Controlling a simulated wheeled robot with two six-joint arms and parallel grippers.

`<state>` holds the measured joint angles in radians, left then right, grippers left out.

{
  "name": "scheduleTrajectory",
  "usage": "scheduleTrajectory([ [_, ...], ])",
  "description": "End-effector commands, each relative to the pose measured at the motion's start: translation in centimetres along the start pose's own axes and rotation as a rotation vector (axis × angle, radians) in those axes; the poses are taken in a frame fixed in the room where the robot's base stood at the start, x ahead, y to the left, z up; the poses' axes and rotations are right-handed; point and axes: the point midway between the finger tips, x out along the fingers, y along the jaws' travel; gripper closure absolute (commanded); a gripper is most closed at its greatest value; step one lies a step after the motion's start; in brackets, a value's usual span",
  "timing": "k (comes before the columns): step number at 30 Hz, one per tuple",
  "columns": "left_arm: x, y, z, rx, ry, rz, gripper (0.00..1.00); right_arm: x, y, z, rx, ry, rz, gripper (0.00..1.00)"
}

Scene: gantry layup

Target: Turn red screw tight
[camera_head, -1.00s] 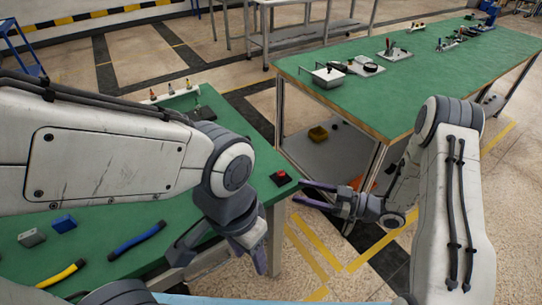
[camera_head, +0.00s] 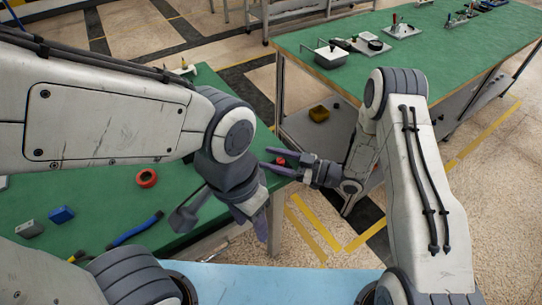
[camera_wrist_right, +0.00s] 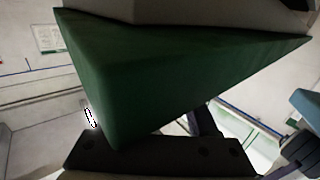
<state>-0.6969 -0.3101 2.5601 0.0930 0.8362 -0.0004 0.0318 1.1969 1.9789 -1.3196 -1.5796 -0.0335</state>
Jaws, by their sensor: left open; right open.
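The red screw (camera_head: 280,160) shows in the head view as a small red piece at the right corner of the near green table. My right gripper (camera_head: 284,163) comes in from the right at that corner. Its two fingers are apart, one on the far side of the red piece and one on the near side; I cannot tell whether they touch it. My left gripper (camera_head: 226,222) is open and empty, fingers down, at the near table's front right edge. The right wrist view shows a large green surface and dark gripper parts, but no red screw.
The near green table (camera_head: 100,200) holds a red ring (camera_head: 147,178), a blue block (camera_head: 60,215), a grey block (camera_head: 28,229) and a blue-handled tool (camera_head: 135,230).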

Motion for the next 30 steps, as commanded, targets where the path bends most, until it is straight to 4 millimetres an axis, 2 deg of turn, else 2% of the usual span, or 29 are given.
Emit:
scheduleTrajectory([
  [3, -0.10, 0.01, -0.01, 0.000, 0.000, 0.000, 0.50, 0.58, -0.01, 0.00, 0.001, 0.000, 0.001, 0.40],
  [11, -0.08, 0.01, -0.01, 0.000, 0.000, 0.000, 0.50, 0.56, 0.04, 0.02, 0.001, 0.000, 0.003, 0.40],
  [15, -0.08, 0.01, -0.01, 0.000, 0.000, 0.000, 0.50, 0.52, 0.05, 0.02, 0.001, 0.000, 0.003, 0.94],
  [16, -0.08, 0.00, -0.01, 0.000, 0.000, 0.000, 0.50, 0.51, 0.05, 0.02, 0.001, 0.000, 0.003, 1.00],
  [25, -0.12, 0.01, -0.01, 0.000, 0.000, 0.000, 0.50, 0.47, 0.08, 0.01, 0.000, -0.001, 0.022, 1.00],
  [30, -0.21, 0.02, -0.02, 0.000, 0.000, 0.000, 0.50, 0.43, 0.24, 0.01, 0.002, -0.002, 0.087, 1.00],
])
